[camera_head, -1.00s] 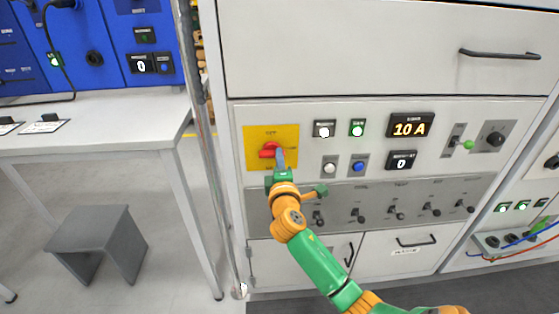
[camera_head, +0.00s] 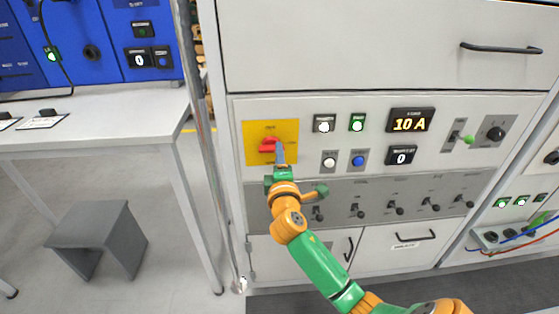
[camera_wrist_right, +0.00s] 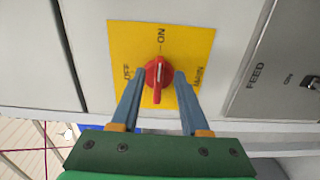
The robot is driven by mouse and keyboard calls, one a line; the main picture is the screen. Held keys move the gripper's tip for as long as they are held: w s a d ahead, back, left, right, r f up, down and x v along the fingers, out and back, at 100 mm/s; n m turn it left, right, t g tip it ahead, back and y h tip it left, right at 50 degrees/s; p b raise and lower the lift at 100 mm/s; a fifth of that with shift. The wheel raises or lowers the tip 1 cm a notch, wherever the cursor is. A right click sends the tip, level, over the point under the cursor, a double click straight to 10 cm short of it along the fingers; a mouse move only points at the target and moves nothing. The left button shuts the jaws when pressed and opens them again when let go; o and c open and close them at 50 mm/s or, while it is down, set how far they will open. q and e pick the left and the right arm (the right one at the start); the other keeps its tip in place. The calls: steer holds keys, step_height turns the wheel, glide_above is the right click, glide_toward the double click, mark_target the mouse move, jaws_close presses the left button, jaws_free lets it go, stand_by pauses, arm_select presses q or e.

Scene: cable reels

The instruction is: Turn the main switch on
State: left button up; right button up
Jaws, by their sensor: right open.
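The main switch is a red rotary knob (camera_head: 268,145) on a yellow plate (camera_head: 288,128) at the upper left of the grey panel. In the right wrist view the knob (camera_wrist_right: 158,74) shows up close, and its white mark points to the ON label. OFF is lettered to its left there and MAIN to its right. My right gripper (camera_head: 279,152) is in front of the plate, its blue fingers overlapping the knob's right side in the head view. In the wrist view the gripper (camera_wrist_right: 159,80) is open, one finger on each side of the knob, with apparent gaps. My left gripper is out of view.
Lit push buttons (camera_head: 357,123) and a 10 A display (camera_head: 410,120) are right of the plate. A row of toggle levers (camera_head: 358,212) lies below, near my right arm. A metal post (camera_head: 205,130), a bench (camera_head: 100,125) and a stool (camera_head: 95,230) stand left.

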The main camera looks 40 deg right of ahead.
steer(key=v, duration=0.5)
steer(key=shift+s+a+b, duration=0.15)
steer(key=shift+s+b, duration=0.15)
steer(key=shift+s, duration=0.05)
steer(key=a+f+g+y, duration=0.2)
steer(key=f, duration=0.8)
steer(key=a+f+g+y, duration=0.1)
steer(key=a+f+y, duration=0.15)
steer(key=f, duration=0.75)
steer(key=s+a+f+m+g+y, duration=0.1)
steer(key=s+f+g, duration=0.1)
steer(key=s+f, duration=0.35)
steer(key=s+a+f+m+g+y, duration=0.1)
steer(key=s+f+g+y, duration=0.15)
steer(key=f, duration=0.65)
steer(key=s+a+f+m+g, duration=0.1)
steer(key=s+f, duration=0.4)
steer(key=s, duration=0.5)
steer(key=s+a+f+m+g+y, duration=0.1)
steer(key=s+a+f+m+g, duration=0.1)
steer(key=s+f, duration=0.3)
steer(key=s+a+f+m+g, duration=0.2)
steer(key=s+f+m+g, duration=0.1)
steer(key=s, duration=1.1)
step_height(320, 180, down, 2)
steer(key=shift+s+m+g+y, duration=0.3)
steer(key=shift+m+g, duration=0.05)
steer(key=shift+m, duration=0.25)
